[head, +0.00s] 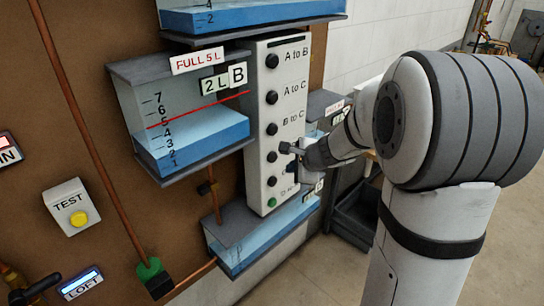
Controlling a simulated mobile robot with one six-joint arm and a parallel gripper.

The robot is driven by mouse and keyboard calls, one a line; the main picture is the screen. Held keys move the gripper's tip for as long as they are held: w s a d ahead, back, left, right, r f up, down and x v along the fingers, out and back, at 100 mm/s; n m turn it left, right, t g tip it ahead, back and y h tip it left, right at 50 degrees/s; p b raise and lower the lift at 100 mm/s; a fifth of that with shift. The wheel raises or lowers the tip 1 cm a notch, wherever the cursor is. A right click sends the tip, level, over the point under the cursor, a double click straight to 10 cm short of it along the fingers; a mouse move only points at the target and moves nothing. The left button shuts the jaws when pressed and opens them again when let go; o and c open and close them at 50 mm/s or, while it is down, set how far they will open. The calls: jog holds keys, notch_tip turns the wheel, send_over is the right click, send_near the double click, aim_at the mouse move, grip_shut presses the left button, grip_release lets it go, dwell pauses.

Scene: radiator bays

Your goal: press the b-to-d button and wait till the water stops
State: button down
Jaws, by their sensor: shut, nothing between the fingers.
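The top labels read A to B, A to C and B to C. My gripper (287,148) is shut and empty, its tips at the panel just right of the fourth button (272,157). It hides that button's label, so I cannot read b-to-d. I cannot tell whether the tips touch the panel. Tank B (190,135), left of the panel, holds blue water below its red line; its sign reads FULL 5 L.
Another tank (250,18) is above and a lower tank (262,238) is below, both with blue water. A tank behind the panel is mostly hidden by my arm. A TEST box (70,205) with a yellow button and copper pipes are at left. A dark bin (357,212) stands right.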

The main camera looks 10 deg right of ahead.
aim_at(272, 164)
jog(key=shift+w+a, duration=0.5)
jog(key=shift+w, duration=0.2)
jog(key=shift+w+a, duration=0.5)
jog(key=shift+w, duration=0.15)
jog(key=shift+w+a, duration=0.1)
dwell(1.1)
jog(key=shift+w+a, duration=0.15)
jog(key=shift+w, duration=0.1)
jog(key=shift+w+a, duration=0.3)
jog(key=shift+w, duration=0.1)
dwell(0.9)
jog(key=shift+s+d, duration=0.55)
jog(key=shift+s, duration=0.2)
jog(key=s+d+b, duration=0.1)
jog(key=s, duration=0.1)
jog(key=s+d+b, duration=0.1)
jog(key=s+d, duration=0.1)
dwell(0.5)
